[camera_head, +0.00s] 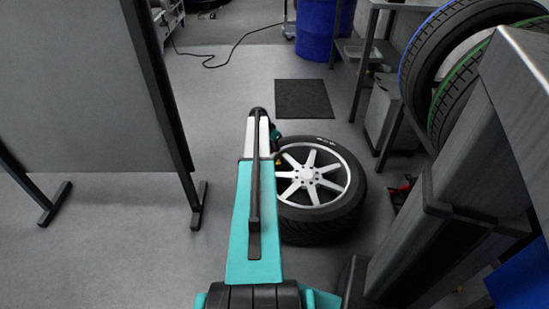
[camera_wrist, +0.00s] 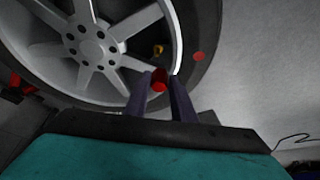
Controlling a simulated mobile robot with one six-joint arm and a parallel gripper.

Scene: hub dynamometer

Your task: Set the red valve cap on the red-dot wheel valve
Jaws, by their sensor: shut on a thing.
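My gripper (camera_wrist: 161,82) is shut on the red valve cap (camera_wrist: 159,79), which sits between the two dark fingertips in the wrist view. The wheel (camera_head: 318,180) lies flat on the floor, a black tyre on a silver spoked rim. It fills the upper left of the wrist view (camera_wrist: 92,52). A red dot (camera_wrist: 198,56) marks the tyre sidewall, right of the cap. A small yellow piece (camera_wrist: 158,49) shows inside the rim beyond the cap; I cannot tell if it is the valve. The cap appears over the rim edge. In the head view my arm hides the fingertips.
Tyres with blue and green stripes (camera_head: 425,55) stand at the upper right beside a grey metal frame (camera_head: 490,130). A red object (camera_head: 402,190) lies right of the wheel. A grey panel (camera_head: 75,85) stands left.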

